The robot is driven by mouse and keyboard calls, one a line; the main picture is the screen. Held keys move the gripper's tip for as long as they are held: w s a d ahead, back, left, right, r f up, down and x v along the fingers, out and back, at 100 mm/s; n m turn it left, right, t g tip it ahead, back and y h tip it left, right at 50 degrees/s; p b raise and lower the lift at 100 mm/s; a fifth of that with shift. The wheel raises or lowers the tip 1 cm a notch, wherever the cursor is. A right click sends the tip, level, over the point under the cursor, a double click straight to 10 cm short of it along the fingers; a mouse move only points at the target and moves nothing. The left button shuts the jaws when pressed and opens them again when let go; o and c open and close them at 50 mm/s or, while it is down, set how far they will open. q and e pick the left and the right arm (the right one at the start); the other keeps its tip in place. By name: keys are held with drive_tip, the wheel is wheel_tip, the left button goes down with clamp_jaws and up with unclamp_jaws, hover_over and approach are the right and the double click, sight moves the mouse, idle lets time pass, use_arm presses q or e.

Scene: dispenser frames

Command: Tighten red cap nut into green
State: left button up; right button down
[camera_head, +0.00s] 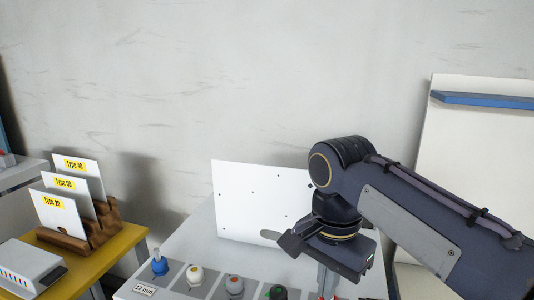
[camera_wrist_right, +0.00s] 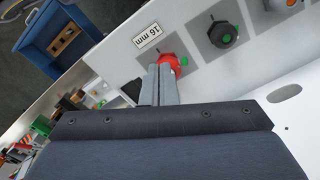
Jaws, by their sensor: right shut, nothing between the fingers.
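The red cap nut (camera_wrist_right: 169,70) shows in the right wrist view on a grey square, just past my fingertips, with a small green part (camera_wrist_right: 184,61) at its right side. My right gripper (camera_wrist_right: 159,74) has its fingers together and empty. The fingertips overlap the near side of the red nut in this view; I cannot tell whether they touch it. In the head view the right gripper (camera_head: 326,278) points down at the bottom edge, and the hand and arm hide most of the red nut's place. My left gripper is not in view.
A "16 mm" label (camera_wrist_right: 148,35) is near. A white panel (camera_head: 250,195) stands behind; card holders (camera_head: 90,230) stand left.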

wheel_tip(320, 180, down, 5)
drive_tip(key=b, duration=0.3)
drive_tip(key=shift+r, duration=0.15)
drive_tip(key=shift+f+b, duration=0.4)
drive_tip(key=shift+f, duration=0.1)
drive_tip(key=shift+w+d+r+p, duration=0.1)
drive_tip(key=shift+w+p, duration=0.15)
drive_tip(key=shift+p, duration=0.1)
drive_tip(key=shift+w+a+p, duration=0.35)
drive_tip(key=shift+p, duration=0.65)
drive_tip(key=shift+s+a, duration=0.15)
